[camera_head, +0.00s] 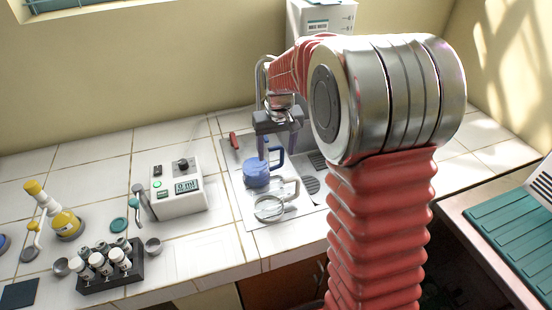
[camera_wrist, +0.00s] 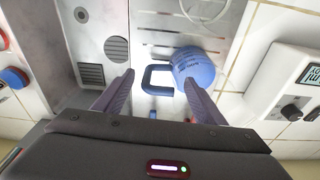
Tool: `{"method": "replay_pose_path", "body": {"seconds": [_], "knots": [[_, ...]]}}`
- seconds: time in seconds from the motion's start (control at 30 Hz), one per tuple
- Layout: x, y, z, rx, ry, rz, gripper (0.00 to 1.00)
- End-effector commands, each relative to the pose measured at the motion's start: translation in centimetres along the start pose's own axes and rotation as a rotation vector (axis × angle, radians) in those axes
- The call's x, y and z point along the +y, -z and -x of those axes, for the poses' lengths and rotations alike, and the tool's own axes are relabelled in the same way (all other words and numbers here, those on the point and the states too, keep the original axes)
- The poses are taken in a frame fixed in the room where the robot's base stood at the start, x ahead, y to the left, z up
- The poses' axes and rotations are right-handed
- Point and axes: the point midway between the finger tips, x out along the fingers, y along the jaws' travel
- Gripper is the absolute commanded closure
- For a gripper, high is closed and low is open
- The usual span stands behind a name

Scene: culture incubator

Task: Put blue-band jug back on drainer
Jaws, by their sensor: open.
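A blue jug (camera_head: 257,173) with a blue handle stands upright on the steel drainer surface (camera_head: 240,203). No separate band can be made out on it. My gripper (camera_head: 278,147) is open and points down above the jug's handle side. In the wrist view the blue jug (camera_wrist: 197,66) lies to the right, with its handle (camera_wrist: 157,79) between the spread fingers of my gripper (camera_wrist: 158,86). The right finger overlaps the jug's body in that picture; I cannot tell if they touch. Slots of the drainer (camera_wrist: 160,20) show beyond the handle.
A clear jug (camera_head: 270,208) with a pale handle stands in front of the blue one. A red-handled item (camera_head: 234,141) lies behind.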

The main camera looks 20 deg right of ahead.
Motion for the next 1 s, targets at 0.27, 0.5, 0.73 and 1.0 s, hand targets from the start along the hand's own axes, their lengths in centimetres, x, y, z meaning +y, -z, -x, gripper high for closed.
{"method": "replay_pose_path", "body": {"seconds": [0.27, 0.5, 0.73, 1.0], "knots": [[0.1, 0.0, 4.5, 0.002, 0.000, -0.001, 0.36], [0.1, 0.0, 5.7, 0.000, 0.000, -0.001, 0.36], [0.1, 0.0, 5.7, 0.000, 0.000, -0.001, 0.36], [0.1, 0.0, 5.7, -0.001, 0.000, -0.001, 0.36]]}}
